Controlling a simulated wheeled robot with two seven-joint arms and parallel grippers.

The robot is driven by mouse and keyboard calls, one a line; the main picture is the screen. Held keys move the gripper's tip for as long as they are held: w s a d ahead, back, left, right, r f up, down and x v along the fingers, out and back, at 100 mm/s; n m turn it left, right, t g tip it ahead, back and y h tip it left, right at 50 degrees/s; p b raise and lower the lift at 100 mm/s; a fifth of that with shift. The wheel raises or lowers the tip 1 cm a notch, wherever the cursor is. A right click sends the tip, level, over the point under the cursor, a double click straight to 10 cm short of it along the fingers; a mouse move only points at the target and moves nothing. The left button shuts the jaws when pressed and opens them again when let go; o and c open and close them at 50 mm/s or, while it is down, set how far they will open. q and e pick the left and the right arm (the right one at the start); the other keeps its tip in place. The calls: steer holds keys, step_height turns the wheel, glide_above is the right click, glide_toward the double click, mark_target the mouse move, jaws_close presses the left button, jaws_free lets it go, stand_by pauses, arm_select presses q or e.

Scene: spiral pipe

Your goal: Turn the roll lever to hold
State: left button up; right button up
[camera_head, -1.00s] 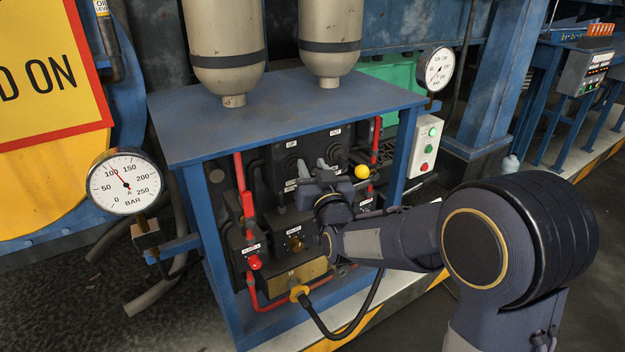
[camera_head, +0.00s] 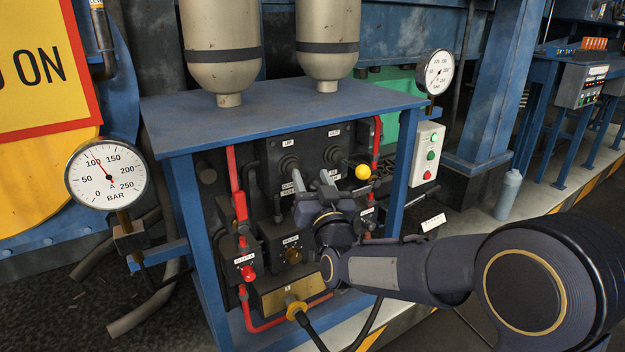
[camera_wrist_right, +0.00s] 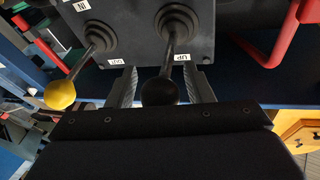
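The roll lever appears to be the black-knobbed lever. In the right wrist view its black knob (camera_wrist_right: 160,92) hangs from a round boot beside a label reading UP. My right gripper (camera_wrist_right: 163,90) is open, with one finger on each side of the knob and small gaps showing. In the head view my right gripper (camera_head: 313,183) is in front of the dark valve panel (camera_head: 312,147), and it hides most of this lever. A second lever with a yellow knob (camera_head: 362,172) is just right of the gripper; it also shows in the wrist view (camera_wrist_right: 60,95). My left gripper is out of view.
A blue frame table (camera_head: 270,112) stands over the panel, with two beige tanks above. Red pipes (camera_head: 240,205) run beside the panel. Lower knobs, including a red one (camera_head: 248,272), sit below. Pressure gauges (camera_head: 107,175) flank the frame.

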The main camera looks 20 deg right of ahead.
steer(key=shift+o, duration=0.2)
steer(key=shift+r, duration=0.1)
steer(key=shift+s, duration=0.1)
steer(key=shift+s, duration=0.35)
steer(key=v, duration=0.7)
steer(key=shift+p, duration=0.45)
